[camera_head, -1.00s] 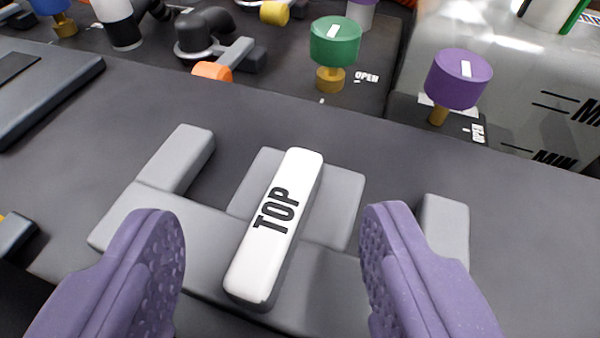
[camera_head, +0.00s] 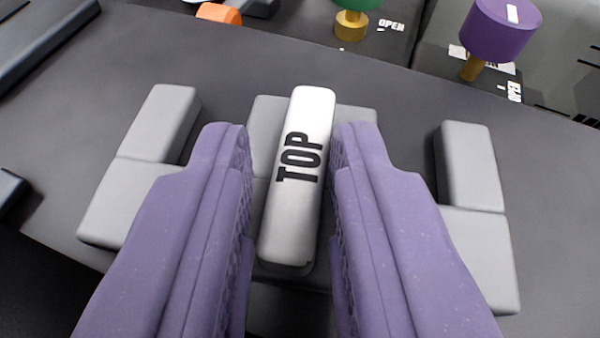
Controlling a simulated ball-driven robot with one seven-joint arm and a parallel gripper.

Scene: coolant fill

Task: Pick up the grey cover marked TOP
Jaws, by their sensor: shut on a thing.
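The grey cover (camera_head: 130,205) lies on the dark bench top, with a raised block at each side and a lighter bar (camera_head: 298,190) marked TOP standing up along its middle. My gripper (camera_head: 290,150) has its two purple fingers on either side of this bar, shut on it. The fingers hide much of the cover's flat body. The cover appears to rest on the bench.
A purple knob (camera_head: 502,28) stands at the back right, and a green knob (camera_head: 357,5) is partly cut off at the top. An orange part (camera_head: 218,13) lies at the back. A dark panel (camera_head: 45,40) is at the far left. The bench (camera_head: 395,85) behind the cover is clear.

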